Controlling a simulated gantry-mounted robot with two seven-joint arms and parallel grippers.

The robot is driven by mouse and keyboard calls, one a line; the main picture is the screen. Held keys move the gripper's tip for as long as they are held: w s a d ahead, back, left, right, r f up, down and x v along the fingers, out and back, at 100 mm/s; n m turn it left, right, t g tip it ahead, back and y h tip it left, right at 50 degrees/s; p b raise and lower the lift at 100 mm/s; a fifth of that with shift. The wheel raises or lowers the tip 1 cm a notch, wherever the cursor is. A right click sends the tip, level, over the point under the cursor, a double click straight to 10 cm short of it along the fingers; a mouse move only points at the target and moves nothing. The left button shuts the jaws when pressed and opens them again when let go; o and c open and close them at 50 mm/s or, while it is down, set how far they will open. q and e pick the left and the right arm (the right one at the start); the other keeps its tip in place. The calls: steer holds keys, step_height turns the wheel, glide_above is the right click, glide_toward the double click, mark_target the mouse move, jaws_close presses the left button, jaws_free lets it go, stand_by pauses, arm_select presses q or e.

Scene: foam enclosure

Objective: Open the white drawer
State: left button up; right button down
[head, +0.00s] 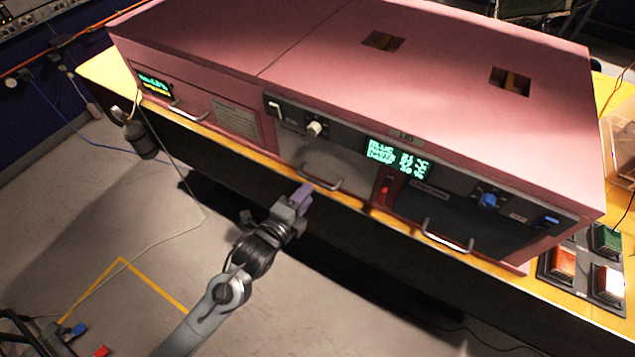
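The white drawer (311,152) is the pale grey-white front in the middle of the pink cabinet. It looks closed, flush with the fronts beside it. Its metal bar handle (322,181) runs along its lower edge. My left gripper (303,194), with purple fingertips, is just below and in front of the left end of this handle. I cannot tell whether the fingertips touch the handle, or how far apart they are. My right gripper is not in view.
The pink cabinet (235,40) stands on a yellow-edged bench. A red front with a handle (189,115) is at left, a dark front with a handle (447,238) at right. A dark cylinder (139,139) hangs at the bench's left edge. Lit buttons (608,280) are at right.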

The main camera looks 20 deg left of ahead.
mark_target(318, 182)
arm_select(q)
steer(key=x, duration=0.6)
steer(key=shift+w+f, duration=0.1)
steer(key=shift+w, duration=0.3)
jaws_close()
